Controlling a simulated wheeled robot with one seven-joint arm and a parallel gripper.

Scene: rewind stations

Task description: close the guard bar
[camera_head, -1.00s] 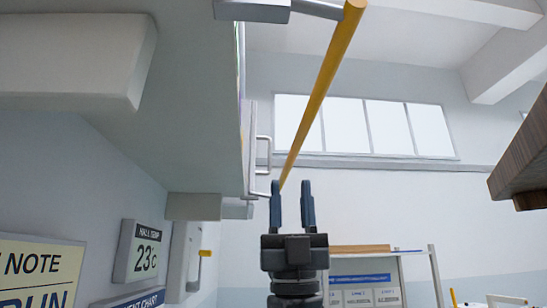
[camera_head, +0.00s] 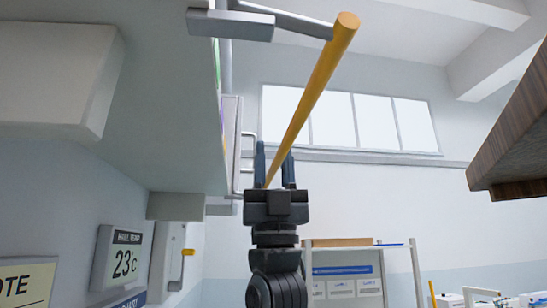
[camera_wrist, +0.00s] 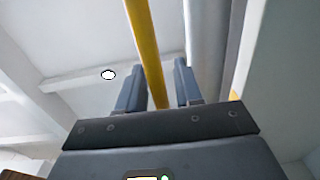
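The guard bar is a long yellow rod (camera_head: 312,93) held out from the grey machine by a metal arm (camera_head: 282,18) at its near upper end. It slopes down and away toward my gripper (camera_head: 274,160). My gripper points up with its two dark fingers apart. In the head view the bar's lower part passes behind and between the fingers. In the wrist view the bar (camera_wrist: 146,50) runs between the two open fingers (camera_wrist: 160,85), and I see no finger touching it. The bar's far end is hidden by the gripper.
The grey machine body (camera_head: 165,110) overhangs at the left, with a metal handle (camera_head: 247,150) on its side. A brown wooden block (camera_head: 515,150) juts in at the right. A white shelf unit (camera_head: 350,270) stands behind. Open air lies right of the bar.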

